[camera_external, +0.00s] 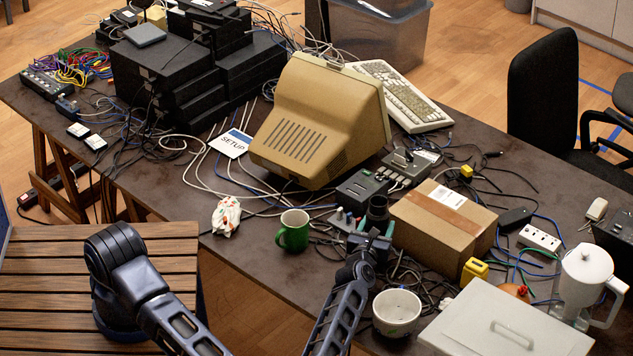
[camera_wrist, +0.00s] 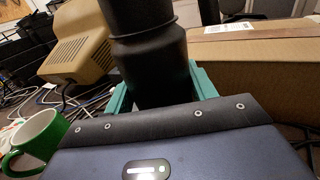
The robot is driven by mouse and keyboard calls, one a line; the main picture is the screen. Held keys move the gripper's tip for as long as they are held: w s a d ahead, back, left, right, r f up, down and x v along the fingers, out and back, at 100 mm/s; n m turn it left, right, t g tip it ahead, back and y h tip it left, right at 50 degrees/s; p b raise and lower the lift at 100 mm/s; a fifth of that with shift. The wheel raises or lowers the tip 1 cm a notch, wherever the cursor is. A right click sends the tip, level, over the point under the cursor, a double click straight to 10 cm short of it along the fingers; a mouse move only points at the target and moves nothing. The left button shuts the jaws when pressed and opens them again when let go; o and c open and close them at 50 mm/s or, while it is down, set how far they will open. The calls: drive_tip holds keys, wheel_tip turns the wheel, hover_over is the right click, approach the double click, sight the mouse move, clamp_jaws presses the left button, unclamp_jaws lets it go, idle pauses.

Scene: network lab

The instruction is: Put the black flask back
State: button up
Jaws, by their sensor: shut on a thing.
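The black flask (camera_external: 377,211) is upright over the middle of the dark table, beside the cardboard box. In the wrist view the flask (camera_wrist: 146,45) rises between the teal fingers of my gripper (camera_wrist: 160,92). My gripper (camera_external: 371,230) is shut around the flask's lower part. The flask's bottom is hidden behind the gripper, so I cannot tell whether it touches the table.
The green mug (camera_external: 294,231) stands left of my gripper and the white bowl (camera_external: 397,312) stands in front. The cardboard box (camera_external: 444,229) is close on the right. Behind are a power strip (camera_external: 408,166), cables and the beige monitor (camera_external: 320,120).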

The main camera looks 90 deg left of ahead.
drive_tip(key=shift+f, duration=0.5)
drive_tip(key=o, duration=1.4)
drive_tip(key=shift+f, duration=0.15)
